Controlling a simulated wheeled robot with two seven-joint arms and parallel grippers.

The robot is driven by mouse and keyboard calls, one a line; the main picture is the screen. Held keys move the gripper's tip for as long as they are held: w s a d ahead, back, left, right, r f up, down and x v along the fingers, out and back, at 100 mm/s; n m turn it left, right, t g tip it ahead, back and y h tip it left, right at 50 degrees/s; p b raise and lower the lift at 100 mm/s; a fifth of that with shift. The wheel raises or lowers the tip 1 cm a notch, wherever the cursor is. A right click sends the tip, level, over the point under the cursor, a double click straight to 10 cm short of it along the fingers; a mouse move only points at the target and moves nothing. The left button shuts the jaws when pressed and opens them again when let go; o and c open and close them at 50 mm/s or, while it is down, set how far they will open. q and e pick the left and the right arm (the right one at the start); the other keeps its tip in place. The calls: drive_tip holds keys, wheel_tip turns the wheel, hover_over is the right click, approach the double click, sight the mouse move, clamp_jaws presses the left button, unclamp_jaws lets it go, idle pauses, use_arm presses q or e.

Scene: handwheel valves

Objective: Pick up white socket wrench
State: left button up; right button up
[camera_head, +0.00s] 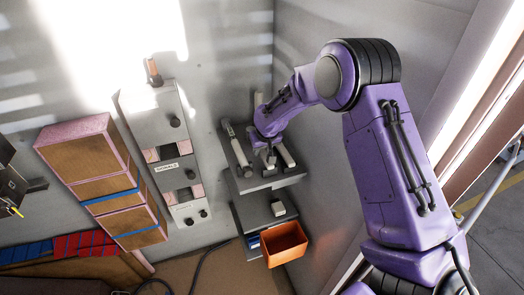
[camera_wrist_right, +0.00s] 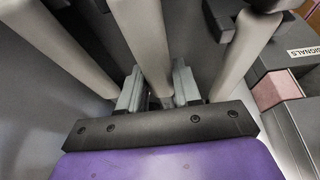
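Several white tools with long handles stand on the dark grey shelf (camera_head: 248,182) in the corner. One is the white tool at left (camera_head: 236,148). My right gripper (camera_head: 267,146) reaches down among them from the right. In the wrist view its two grey fingers (camera_wrist_right: 158,88) are apart, with a white handle (camera_wrist_right: 143,38) between them. I cannot tell whether they touch it, or which tool is the socket wrench. Other white handles stand close on the left (camera_wrist_right: 62,42) and right (camera_wrist_right: 243,52). The tool heads are largely hidden. My left gripper is not in view.
A lower shelf (camera_head: 257,213) holds a small white item (camera_head: 278,208), with an orange bin (camera_head: 285,245) in front. A grey panel (camera_head: 155,130) and stacked brown boxes (camera_head: 95,165) are at left. Walls close in behind and right of the shelf.

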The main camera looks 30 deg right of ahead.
clamp_jaws()
